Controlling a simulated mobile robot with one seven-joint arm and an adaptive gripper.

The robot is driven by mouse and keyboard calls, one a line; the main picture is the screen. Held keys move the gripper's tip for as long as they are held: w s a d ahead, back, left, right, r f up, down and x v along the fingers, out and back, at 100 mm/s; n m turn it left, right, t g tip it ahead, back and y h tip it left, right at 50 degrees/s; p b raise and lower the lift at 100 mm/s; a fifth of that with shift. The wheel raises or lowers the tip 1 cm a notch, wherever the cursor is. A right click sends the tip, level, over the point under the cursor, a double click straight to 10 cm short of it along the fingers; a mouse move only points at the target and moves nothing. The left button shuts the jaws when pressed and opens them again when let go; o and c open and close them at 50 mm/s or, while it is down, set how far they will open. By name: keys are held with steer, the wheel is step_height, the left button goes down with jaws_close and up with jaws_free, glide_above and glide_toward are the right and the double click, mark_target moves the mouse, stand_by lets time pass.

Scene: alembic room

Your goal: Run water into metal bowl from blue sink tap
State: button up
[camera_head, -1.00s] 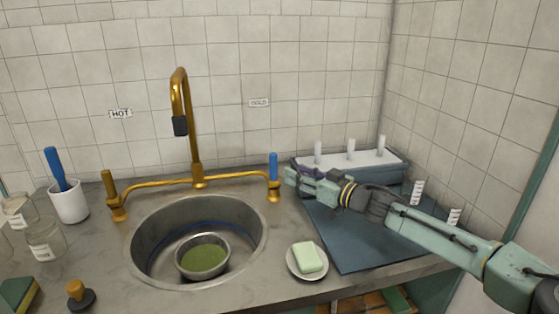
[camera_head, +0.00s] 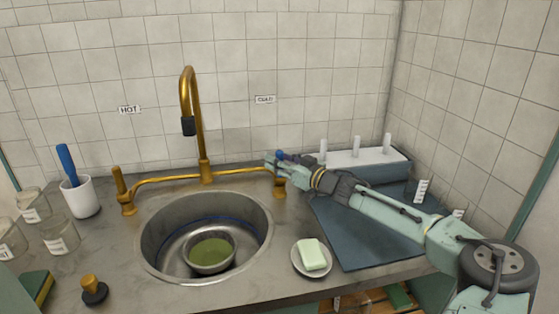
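The metal bowl (camera_head: 211,267) sits in the round sink basin (camera_head: 150,263), with a dull green area inside it. The brass tap (camera_head: 205,172) stands behind the basin, its spout (camera_head: 189,126) ending in a dark tip above the basin. No stream of water shows. The blue tap handle (camera_head: 281,155) is at the right end of the brass pipe, mostly hidden by my gripper. My gripper (camera_head: 277,164) is at this handle, reaching in from the right; whether it is open or shut on the handle is too small to tell.
A soap on a dish (camera_head: 312,256) lies right of the basin. A dark blue mat (camera_head: 355,240) and a white-topped rack with pegs (camera_head: 360,160) are under and behind my arm. A white cup (camera_head: 80,198), jars (camera_head: 58,235), a stopper (camera_head: 93,290) and a sponge (camera_head: 36,287) stand at left.

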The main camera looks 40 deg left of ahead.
jaws_close()
stand_by(0.7)
